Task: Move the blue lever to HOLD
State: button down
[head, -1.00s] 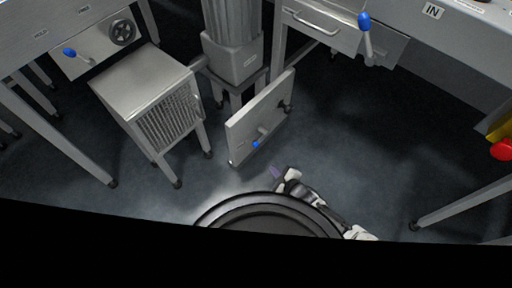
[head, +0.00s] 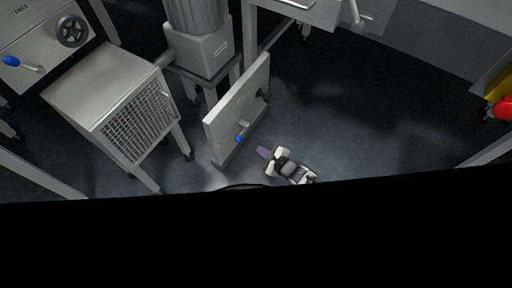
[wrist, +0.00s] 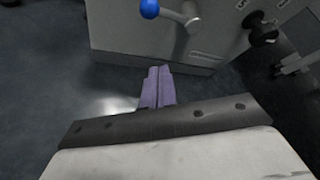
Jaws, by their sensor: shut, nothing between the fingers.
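A blue-knobbed lever (head: 239,137) sits on the face of a low upright grey panel (head: 236,108). In the wrist view its blue ball (wrist: 149,8) is on a light grey arm pointing left from its pivot, near the top edge. Another blue-knobbed lever (head: 12,61) is on the left bench front, below a label reading FREE. I see no readable HOLD label now. My gripper (head: 262,152) is low in front of the panel, right of its lever and apart from it. Its purple fingers (wrist: 158,75) are shut and empty, below the panel's lever in the wrist view.
A grey vented cabinet (head: 100,85) stands left of the panel. A column on a stand (head: 205,50) is behind it. A black knob (wrist: 263,30) sits on the panel's right part. A red button (head: 503,108) is at far right. Dark floor right of my gripper is clear.

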jog(key=w+a, duration=0.5)
jog(key=a, duration=0.1)
jog(key=shift+a+b, duration=0.3)
jog(key=shift+a, duration=0.05)
jog(key=shift+f, duration=0.1)
